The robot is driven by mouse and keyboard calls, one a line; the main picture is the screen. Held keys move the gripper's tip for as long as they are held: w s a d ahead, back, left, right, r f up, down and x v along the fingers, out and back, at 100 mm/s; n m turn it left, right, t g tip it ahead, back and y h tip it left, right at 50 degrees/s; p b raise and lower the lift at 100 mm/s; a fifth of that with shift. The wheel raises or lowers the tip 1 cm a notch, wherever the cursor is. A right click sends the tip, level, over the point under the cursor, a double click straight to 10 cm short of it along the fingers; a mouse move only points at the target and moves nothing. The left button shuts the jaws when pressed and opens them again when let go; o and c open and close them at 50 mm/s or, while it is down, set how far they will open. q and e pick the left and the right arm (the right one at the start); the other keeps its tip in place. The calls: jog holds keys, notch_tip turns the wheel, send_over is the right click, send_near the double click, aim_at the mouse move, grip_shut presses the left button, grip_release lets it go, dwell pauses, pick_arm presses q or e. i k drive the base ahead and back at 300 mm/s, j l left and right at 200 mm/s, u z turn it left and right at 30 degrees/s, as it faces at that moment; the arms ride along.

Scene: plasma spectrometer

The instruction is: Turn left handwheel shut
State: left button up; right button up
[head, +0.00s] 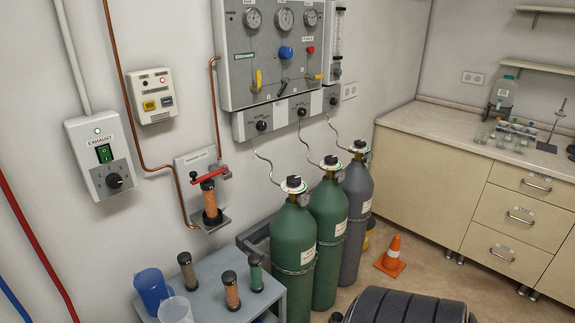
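Three gas cylinders stand against the wall below a panel. The left cylinder (292,245) is green, the middle cylinder (328,220) is green, and the right one (356,195) is grey. The left handwheel (293,182) is a small black knob on top of the left cylinder, with a white collar below it. How far it is turned cannot be told. A similar handwheel (331,160) tops the middle cylinder and another (360,145) tops the grey one. Neither of my grippers is in view.
A grey cart (225,275) with a blue jug (151,288) and several capped tubes stands left of the cylinders. Thin hoses run up to the gauge panel (270,65). An orange cone (391,258) stands on the floor near the drawer counter (430,175). A black ribbed shape fills the bottom edge.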

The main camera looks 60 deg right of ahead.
aim_at(293, 181)
jog(key=k+l+z, duration=0.1)
jog(key=z, duration=1.85)
jog(key=i+l, duration=0.05)
